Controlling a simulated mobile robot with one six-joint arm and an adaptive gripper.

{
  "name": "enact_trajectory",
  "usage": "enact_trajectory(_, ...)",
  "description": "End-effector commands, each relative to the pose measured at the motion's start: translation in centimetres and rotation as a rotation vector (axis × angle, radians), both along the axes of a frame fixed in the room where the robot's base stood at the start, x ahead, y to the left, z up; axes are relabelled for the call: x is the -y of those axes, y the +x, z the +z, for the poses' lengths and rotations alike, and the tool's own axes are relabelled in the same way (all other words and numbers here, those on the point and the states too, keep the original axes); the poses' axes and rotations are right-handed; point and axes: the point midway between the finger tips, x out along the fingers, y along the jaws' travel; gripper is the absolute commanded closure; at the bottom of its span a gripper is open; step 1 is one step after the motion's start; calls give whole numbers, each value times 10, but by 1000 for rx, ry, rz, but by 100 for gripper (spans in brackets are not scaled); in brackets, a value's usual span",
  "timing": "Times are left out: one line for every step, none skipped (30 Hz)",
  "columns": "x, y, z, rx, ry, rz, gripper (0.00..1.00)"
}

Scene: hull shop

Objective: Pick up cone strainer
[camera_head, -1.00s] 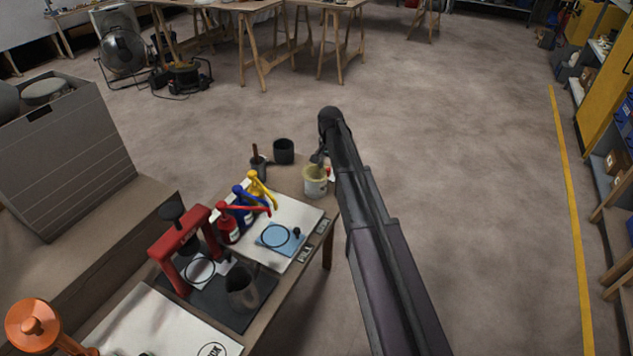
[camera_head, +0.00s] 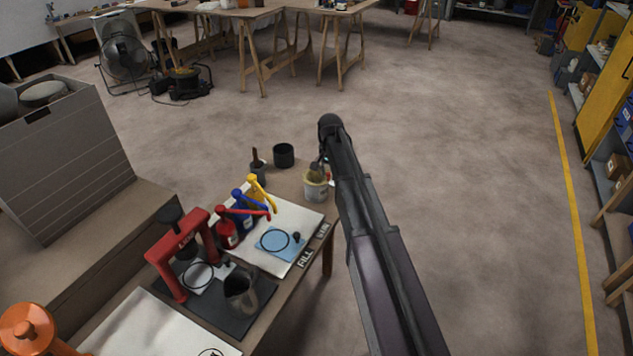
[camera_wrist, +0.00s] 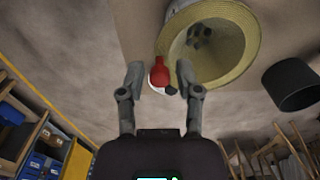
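A pale yellow, wide-mouthed round thing (camera_wrist: 252,42) with dark mesh-like patches deep inside fills the top right of the wrist view; it looks like the cone strainer, though I cannot tell it clearly from a pot around it. In the head view a cream pot (camera_head: 316,191) with a yellowish rim stands at the table's far right corner, partly beside my arm. My gripper (camera_wrist: 162,84) is open and empty, with its fingers apart, to the left of and below the yellow rim in the wrist view. My arm hides part of that corner in the head view.
A red-and-white item (camera_wrist: 184,73) shows beyond my fingers. A black cup (camera_head: 284,154) stands near the pot. Red (camera_head: 228,234), blue (camera_head: 243,214) and yellow pump bottles, a red press (camera_head: 180,250) and a dark cup (camera_head: 240,290) share the table. The floor right is clear.

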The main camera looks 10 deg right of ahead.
Motion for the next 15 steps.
enact_trajectory(0, 0, 0, 0, 0, 0, 85)
enact_trajectory(0, 0, 0, 0, 0, 0, 94)
enact_trajectory(0, 0, 0, 0, 0, 0, 100)
enact_trajectory(0, 0, 0, 0, 0, 0, 100)
enact_trajectory(0, 0, 0, 0, 0, 0, 100)
enact_trajectory(0, 0, 0, 0, 0, 0, 100)
enact_trajectory(0, 0, 0, 0, 0, 0, 100)
enact_trajectory(0, 0, 0, 0, 0, 0, 100)
enact_trajectory(0, 0, 0, 0, 0, 0, 100)
enact_trajectory(0, 0, 0, 0, 0, 0, 100)
enact_trajectory(0, 0, 0, 0, 0, 0, 100)
enact_trajectory(0, 0, 0, 0, 0, 0, 100)
enact_trajectory(0, 0, 0, 0, 0, 0, 100)
enact_trajectory(0, 0, 0, 0, 0, 0, 100)
enact_trajectory(0, 0, 0, 0, 0, 0, 100)
